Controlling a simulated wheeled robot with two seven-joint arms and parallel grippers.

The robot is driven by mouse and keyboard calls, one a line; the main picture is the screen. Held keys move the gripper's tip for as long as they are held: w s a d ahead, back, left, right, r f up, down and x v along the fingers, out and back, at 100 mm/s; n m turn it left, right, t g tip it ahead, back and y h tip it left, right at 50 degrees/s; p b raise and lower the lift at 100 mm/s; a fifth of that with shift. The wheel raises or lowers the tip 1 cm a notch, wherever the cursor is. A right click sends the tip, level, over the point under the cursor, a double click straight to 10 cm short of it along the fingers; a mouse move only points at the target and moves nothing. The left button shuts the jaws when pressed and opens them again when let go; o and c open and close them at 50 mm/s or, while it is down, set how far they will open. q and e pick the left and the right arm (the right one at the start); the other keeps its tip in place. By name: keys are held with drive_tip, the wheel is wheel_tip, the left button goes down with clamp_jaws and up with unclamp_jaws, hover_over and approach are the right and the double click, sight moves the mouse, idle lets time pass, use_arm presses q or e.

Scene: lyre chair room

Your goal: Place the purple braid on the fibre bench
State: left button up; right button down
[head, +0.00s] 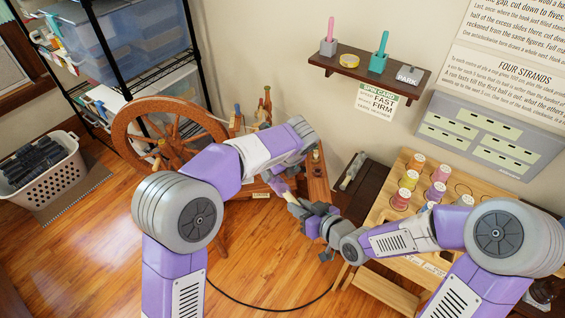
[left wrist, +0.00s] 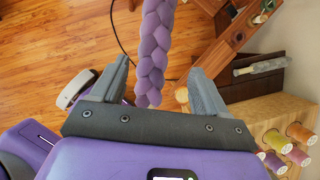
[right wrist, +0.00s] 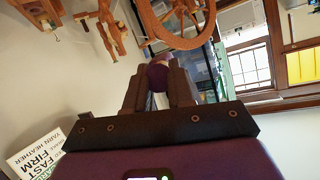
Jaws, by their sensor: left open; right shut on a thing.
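The purple braid (left wrist: 152,55) hangs lengthwise in the left wrist view, from the top edge down between the fingers of my left gripper (left wrist: 160,75). That gripper is open, with a finger on each side of the braid. In the right wrist view my right gripper (right wrist: 158,72) is shut on the purple braid (right wrist: 158,77), which shows as a dark purple end between its fingertips. In the head view my right gripper (head: 298,206) is in the middle, over the floor. The head view does not label a fibre bench, so I cannot tell which one it is.
A spinning wheel (head: 168,145) stands behind my left arm. A light wooden table with thread spools (head: 408,180) is at the right. A dark wooden stand (head: 366,190) is beside it. A laundry basket (head: 45,170) is at the left. A cable (head: 270,308) lies on the floor.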

use_arm(q)
drive_tip(key=shift+x, duration=2.1)
drive_tip(key=c, duration=1)
drive_tip(key=shift+r, duration=0.1)
drive_tip(key=shift+c, duration=0.4)
use_arm(e)
drive_tip(key=c, duration=1.1)
unclamp_jaws()
drive_tip(key=shift+a, duration=0.1)
drive_tip(key=shift+o, duration=1.1)
